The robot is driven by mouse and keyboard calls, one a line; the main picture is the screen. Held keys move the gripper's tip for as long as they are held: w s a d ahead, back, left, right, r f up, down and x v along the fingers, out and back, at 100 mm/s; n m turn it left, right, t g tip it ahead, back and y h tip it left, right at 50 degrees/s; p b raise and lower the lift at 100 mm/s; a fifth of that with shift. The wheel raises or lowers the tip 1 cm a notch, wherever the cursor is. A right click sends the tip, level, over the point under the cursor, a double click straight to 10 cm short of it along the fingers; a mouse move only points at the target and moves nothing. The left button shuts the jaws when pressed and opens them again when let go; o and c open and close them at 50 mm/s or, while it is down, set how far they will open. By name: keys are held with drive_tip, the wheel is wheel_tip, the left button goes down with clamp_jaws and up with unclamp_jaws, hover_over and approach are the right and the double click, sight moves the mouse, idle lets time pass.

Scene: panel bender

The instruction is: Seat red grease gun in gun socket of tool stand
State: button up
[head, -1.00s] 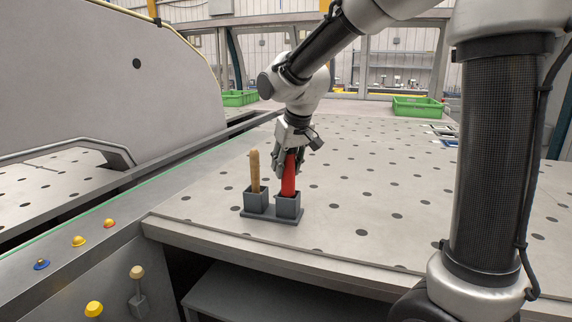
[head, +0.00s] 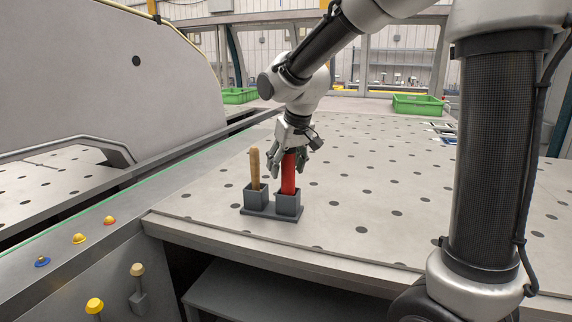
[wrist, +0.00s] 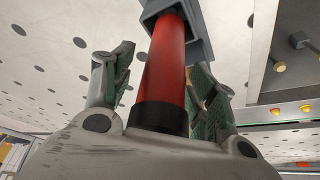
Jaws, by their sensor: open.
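The red grease gun (head: 288,175) stands upright in the right-hand socket of the dark grey tool stand (head: 272,214) on the perforated table. A wooden handle (head: 255,168) stands in the left-hand socket, leaning slightly. My gripper (head: 289,164) is open around the upper part of the red gun, with a finger on each side. In the wrist view the red gun (wrist: 166,65) runs from between the open fingers into the grey socket (wrist: 190,30), its black end (wrist: 158,117) close to my palm. The gun's lower end is hidden inside the socket.
The perforated table (head: 370,200) is clear around the stand, with its front edge nearby. Green bins (head: 418,105) stand at the back. A panel with coloured buttons (head: 79,238) lies at the left.

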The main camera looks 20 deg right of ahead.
drive_tip(key=v, duration=1.2)
